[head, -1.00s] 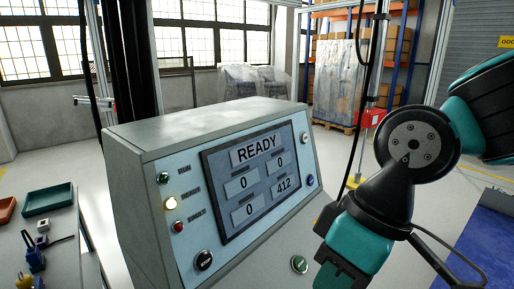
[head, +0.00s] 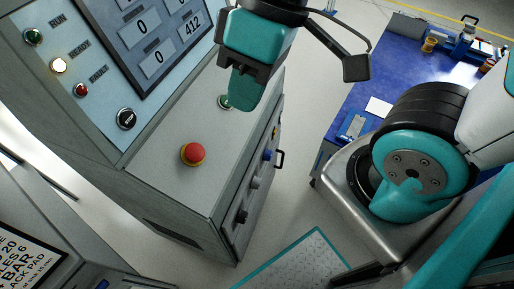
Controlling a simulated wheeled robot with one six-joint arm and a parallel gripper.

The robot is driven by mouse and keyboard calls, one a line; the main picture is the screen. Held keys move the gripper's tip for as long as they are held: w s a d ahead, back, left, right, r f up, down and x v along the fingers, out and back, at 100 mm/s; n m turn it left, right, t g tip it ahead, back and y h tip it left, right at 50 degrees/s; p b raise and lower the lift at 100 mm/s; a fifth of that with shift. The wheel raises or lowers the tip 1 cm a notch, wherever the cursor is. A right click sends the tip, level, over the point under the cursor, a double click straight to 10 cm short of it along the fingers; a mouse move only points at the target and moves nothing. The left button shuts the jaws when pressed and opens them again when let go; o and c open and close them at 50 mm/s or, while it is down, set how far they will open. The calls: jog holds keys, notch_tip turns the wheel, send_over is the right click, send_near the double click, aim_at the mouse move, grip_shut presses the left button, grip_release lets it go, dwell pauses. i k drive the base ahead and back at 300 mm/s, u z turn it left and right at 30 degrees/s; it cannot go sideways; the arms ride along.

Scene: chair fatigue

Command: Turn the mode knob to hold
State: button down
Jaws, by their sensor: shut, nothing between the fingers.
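The control console (head: 165,195) stands at the left, with its screen (head: 150,30) at the top. I cannot make out which part is the mode knob, and no "hold" marking is readable. My gripper (head: 243,100) has teal fingers pointing down and is shut and empty. It appears above the console's right edge, in front of a green button (head: 224,102) that it partly covers. I cannot tell whether it touches the console.
A red mushroom button (head: 193,153) sits on the console's lower ledge. Several fittings, one blue (head: 267,154), stick out of the side. A blue-topped bench (head: 385,75) stands at the right.

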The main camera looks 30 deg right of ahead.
aim_at(242, 217)
jog(key=u, duration=0.25)
jog(key=k, duration=0.55)
jog(key=z, duration=0.6)
jog(key=k, duration=1.05)
jog(key=z, duration=0.2)
jog(key=i, duration=0.6)
jog(key=z, duration=0.3)
